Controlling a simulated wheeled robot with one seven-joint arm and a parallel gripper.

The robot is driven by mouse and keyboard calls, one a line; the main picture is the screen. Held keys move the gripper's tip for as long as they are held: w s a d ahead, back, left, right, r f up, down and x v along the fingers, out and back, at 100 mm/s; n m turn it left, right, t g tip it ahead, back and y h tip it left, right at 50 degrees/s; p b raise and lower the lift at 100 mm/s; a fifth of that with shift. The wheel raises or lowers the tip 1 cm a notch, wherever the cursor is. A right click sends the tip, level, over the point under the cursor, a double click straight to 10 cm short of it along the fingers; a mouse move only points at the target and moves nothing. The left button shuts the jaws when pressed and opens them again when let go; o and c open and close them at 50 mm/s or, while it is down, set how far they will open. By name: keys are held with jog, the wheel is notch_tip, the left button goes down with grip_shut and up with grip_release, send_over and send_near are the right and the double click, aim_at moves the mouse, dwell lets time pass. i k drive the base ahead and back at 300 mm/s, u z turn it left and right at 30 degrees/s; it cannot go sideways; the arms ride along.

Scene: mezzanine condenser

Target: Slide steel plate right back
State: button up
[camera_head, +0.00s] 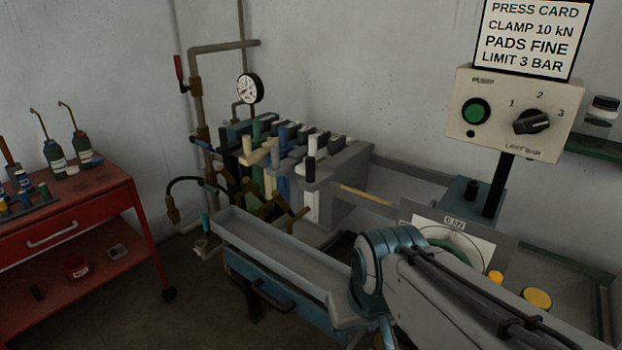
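A filter press stands by the back wall with a tight row of upright plates, in grey, blue, white and dark colours, with knobbed handles on top. A thick grey steel plate (347,190) closes the right end of the row, close against its neighbour. I cannot tell for sure that this is the plate the task names. The handles partly hide the plate faces. My arm comes in from the lower right and bends down out of the picture at the bottom. My gripper is not in view, so its opening and its distance from the plates do not show.
A grey trough (275,250) runs in front of the press, above a blue drawer (270,295). A control box (515,112) and a dial panel (450,240) stand at right. A red cart (75,225) stands left. Right of the pack, the rail space looks open.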

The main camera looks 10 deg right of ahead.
aim_at(349, 167)
jog(key=u, duration=0.45)
jog(key=i, duration=1.2)
jog(key=z, duration=0.35)
